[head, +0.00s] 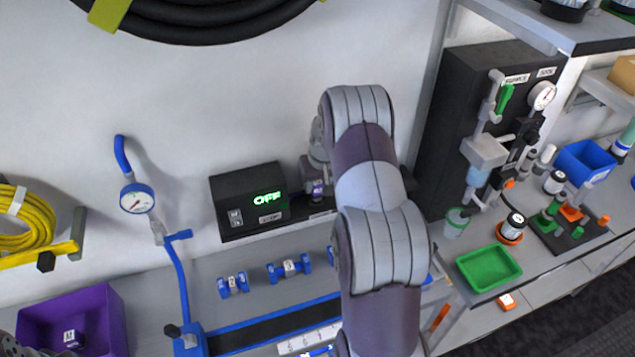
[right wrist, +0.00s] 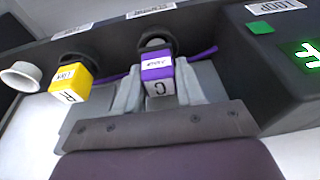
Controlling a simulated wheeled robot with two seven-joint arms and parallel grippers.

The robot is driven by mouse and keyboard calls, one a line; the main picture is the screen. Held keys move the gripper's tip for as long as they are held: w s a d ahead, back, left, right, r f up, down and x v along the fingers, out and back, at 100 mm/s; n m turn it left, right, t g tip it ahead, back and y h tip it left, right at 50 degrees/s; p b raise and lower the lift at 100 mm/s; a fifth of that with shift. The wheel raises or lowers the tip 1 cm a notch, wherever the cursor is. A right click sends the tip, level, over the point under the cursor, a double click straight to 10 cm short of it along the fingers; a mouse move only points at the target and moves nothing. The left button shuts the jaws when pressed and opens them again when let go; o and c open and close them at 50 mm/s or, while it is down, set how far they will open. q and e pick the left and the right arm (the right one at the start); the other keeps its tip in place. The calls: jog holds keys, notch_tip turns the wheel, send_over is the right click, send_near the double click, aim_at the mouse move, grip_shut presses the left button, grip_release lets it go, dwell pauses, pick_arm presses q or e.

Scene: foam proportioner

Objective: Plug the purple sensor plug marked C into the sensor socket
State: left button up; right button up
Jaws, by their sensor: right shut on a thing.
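The purple plug (right wrist: 157,72), marked C on its end, is between the fingers of my right gripper (right wrist: 158,88) in the right wrist view. My right gripper is shut on it. A dark round socket (right wrist: 154,47) on the black panel is directly behind the plug, in line with it. The plug's far end is hidden, so I cannot tell how deep it sits. In the head view my right gripper (head: 317,190) is at the panel, just right of the display box, partly covered by my arm.
A yellow plug (right wrist: 72,82) sits at a neighbouring socket, with a white cup (right wrist: 21,76) beyond it. The black display box (head: 249,200) reads OFF. Blue-ended fittings (head: 289,267) lie on the bench below. A purple bin (head: 75,320) stands at lower left.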

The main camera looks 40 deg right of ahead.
jog(key=shift+f, duration=0.3)
jog(key=shift+r, duration=0.15)
jog(key=shift+r+p, duration=0.35)
jog(key=shift+r, duration=0.4)
jog(key=shift+f+b, duration=0.9)
jog(key=shift+f, duration=0.25)
dwell(0.6)
jog(key=o, duration=0.8)
jog(key=shift+o, duration=0.2)
jog(key=shift+r, duration=0.1)
